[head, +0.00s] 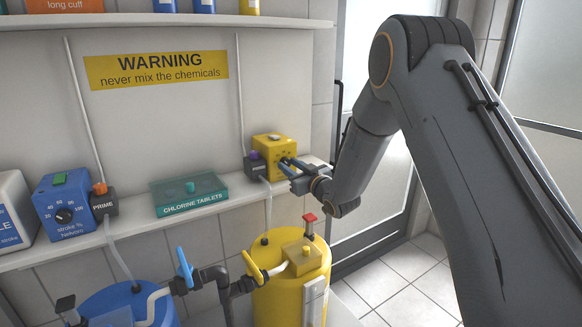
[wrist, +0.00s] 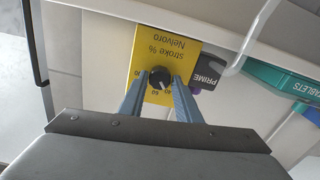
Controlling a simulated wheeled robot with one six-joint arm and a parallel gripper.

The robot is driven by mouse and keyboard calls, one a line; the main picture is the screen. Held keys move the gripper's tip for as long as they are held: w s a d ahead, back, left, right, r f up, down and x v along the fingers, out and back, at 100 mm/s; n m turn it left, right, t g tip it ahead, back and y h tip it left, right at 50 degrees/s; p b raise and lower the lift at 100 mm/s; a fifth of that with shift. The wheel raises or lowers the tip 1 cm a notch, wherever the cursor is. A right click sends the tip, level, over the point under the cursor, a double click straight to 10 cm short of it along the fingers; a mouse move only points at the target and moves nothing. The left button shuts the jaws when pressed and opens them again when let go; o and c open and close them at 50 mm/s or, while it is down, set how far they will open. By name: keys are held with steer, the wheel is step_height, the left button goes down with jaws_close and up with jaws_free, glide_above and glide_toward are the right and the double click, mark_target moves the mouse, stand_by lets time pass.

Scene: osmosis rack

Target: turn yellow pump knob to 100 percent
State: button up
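The yellow pump (head: 270,148) stands at the right end of the wall shelf. In the wrist view its yellow face (wrist: 165,45) appears upside down, with "stroke %" lettering and a number scale. The black knob (wrist: 160,77) sits low on that face there; its pointer seems to point down and right, near 40, but is small. My gripper (wrist: 161,82) is open, with one blue-grey finger on each side of the knob. The fingertips look close to it; I cannot tell whether they touch. In the head view my gripper (head: 287,164) is at the pump's front and hides the knob.
A dark PRIME box (wrist: 208,72) with a purple button adjoins the pump. A green chlorine tablets box (head: 190,194) and a blue pump (head: 62,205) stand farther left on the shelf (head: 130,228). Below are a yellow tank (head: 290,285), a blue tank and pipes with valves.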

steer(key=c, duration=0.5)
steer(key=shift+c, duration=0.2)
steer(key=shift+m, duration=0.3)
steer(key=m+b, duration=0.1)
steer(key=m, duration=0.3)
steer(key=shift+m+b, duration=0.35)
steer(key=shift+m, duration=0.05)
steer(key=m, duration=0.6)
steer(key=shift+d+b, duration=0.1)
steer(key=shift+b, duration=0.25)
steer(key=m, duration=0.6)
steer(key=shift+m, duration=0.3)
steer(key=m, duration=0.5)
steer(key=shift+w+m+p, duration=0.1)
steer(key=shift+m+p, duration=0.3)
